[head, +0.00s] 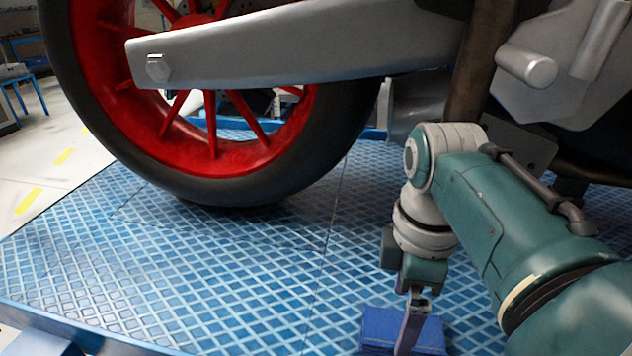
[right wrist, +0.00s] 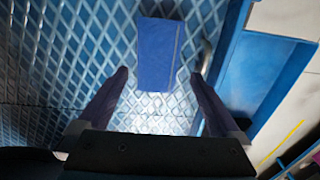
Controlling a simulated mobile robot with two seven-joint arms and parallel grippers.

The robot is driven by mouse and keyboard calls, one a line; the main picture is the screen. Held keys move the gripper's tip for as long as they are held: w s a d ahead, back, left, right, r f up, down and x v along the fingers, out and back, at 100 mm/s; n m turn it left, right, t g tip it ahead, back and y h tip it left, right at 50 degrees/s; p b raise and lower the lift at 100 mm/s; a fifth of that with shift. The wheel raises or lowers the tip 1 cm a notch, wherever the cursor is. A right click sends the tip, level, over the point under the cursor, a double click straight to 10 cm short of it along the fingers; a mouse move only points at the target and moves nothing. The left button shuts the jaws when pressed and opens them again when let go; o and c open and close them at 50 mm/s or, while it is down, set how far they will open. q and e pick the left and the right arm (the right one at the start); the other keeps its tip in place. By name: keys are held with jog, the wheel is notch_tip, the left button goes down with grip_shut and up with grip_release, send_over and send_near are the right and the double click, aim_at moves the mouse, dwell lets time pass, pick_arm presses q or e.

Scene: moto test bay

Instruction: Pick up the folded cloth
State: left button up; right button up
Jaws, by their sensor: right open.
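The folded cloth (head: 377,325) is a dark blue block lying on the blue patterned platform, low in the head view, right of centre. It also shows in the right wrist view (right wrist: 158,54), upper middle, as an upright blue rectangle. My right gripper (head: 410,335) points down over the cloth in the head view, and one finger hides part of it. In the right wrist view my right gripper (right wrist: 158,76) has its two fingers wide apart, with nothing between them, and the cloth lies beyond, roughly in line with the gap. My left gripper is not in view.
A motorcycle's rear wheel (head: 215,110) with red spokes and a grey swingarm (head: 300,50) stand on the platform (head: 200,270), behind and left of my right arm. The platform's edge (right wrist: 226,60) is right of the cloth in the wrist view. Free platform lies left.

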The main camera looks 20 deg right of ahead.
aim_at(397, 329)
notch_tip(397, 329, down, 4)
jog(key=shift+f+b, duration=0.1)
jog(key=shift+b, duration=0.7)
jog(key=c, duration=1.1)
